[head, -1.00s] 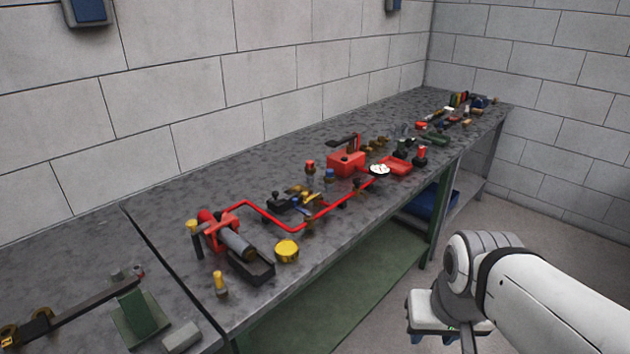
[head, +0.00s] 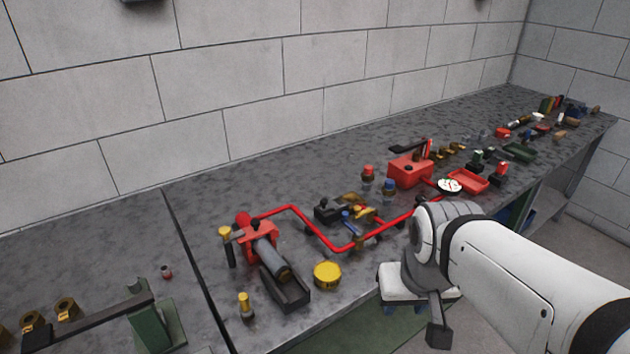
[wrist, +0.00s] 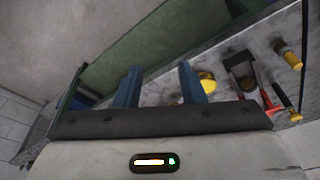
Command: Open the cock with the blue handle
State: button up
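The blue handle (head: 350,222) is a small lever on a fitting beside the red pipe (head: 335,247) on the bench. A yellow lever (head: 362,212) sits close to its right. I cannot tell the exact angle of the blue handle at this size. My gripper (head: 402,308) is in front of the bench edge, to the right of and nearer than the blue handle, and touches nothing visible. In the wrist view my gripper's two blue fingers (wrist: 160,85) stand apart with nothing between them. The blue handle is not clearly seen in the wrist view.
A yellow round cap (head: 327,275), a red clamp with a grey cylinder (head: 270,257) and a yellow-topped peg (head: 244,304) stand near the front edge. A red box (head: 410,171), a gauge (head: 449,185) and a red tray (head: 468,181) are further right.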

aim_at(345, 215)
jog(key=z, duration=0.2)
jog(key=i, duration=0.1)
jog(key=u, duration=2.55)
jog(key=k, duration=0.8)
jog(key=z, duration=1.6)
jog(key=i, duration=1)
